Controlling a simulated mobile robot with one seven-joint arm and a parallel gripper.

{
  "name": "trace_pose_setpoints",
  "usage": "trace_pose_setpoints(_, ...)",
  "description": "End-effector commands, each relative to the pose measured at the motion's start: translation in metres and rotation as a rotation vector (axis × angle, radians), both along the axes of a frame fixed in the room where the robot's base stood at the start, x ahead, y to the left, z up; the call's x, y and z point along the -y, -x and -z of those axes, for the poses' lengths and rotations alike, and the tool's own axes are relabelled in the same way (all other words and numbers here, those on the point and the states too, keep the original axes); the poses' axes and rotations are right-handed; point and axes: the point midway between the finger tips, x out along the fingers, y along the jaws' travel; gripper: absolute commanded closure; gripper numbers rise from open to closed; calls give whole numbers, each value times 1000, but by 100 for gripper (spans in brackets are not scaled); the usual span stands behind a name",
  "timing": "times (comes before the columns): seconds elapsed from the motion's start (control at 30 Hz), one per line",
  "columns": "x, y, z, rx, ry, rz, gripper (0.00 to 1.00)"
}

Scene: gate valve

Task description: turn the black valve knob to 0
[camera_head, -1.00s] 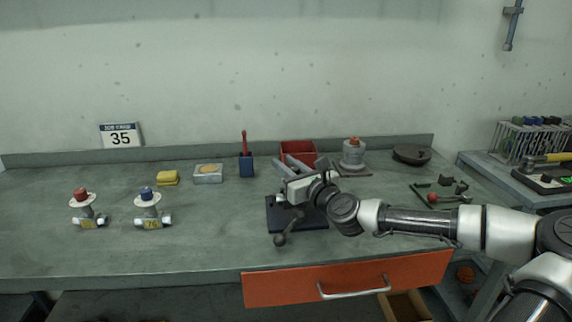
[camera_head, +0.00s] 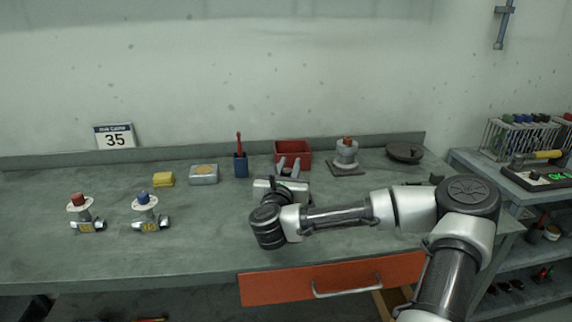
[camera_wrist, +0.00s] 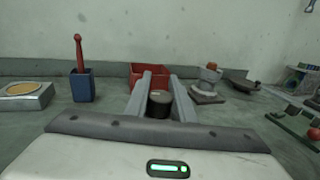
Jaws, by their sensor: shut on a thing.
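In the wrist view the black knob (camera_wrist: 159,104) shows as a short dark cylinder with a lighter top. It sits between the two grey fingers of my gripper (camera_wrist: 160,86), which are shut on it. In the head view my gripper (camera_head: 289,163) is above the middle of the bench, its fingers pointing toward the back wall. My wrist hides the knob and the valve under it there, so I cannot read any mark or its angle.
A valve with a red knob (camera_head: 79,199) and one with a blue knob (camera_head: 144,197) stand at left. A red bin (camera_head: 293,148), blue holder (camera_head: 241,166), sponge (camera_head: 163,180), tin (camera_head: 204,175) and grey flanged part (camera_head: 346,154) stand toward the back. The bench front left is clear.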

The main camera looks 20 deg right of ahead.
Motion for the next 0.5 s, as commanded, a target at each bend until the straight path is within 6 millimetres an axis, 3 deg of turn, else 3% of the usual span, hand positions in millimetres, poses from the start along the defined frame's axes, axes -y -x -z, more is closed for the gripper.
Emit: trace_pose_setpoints(0.5, 10, 11, 2, 7, 5, 427, 100)
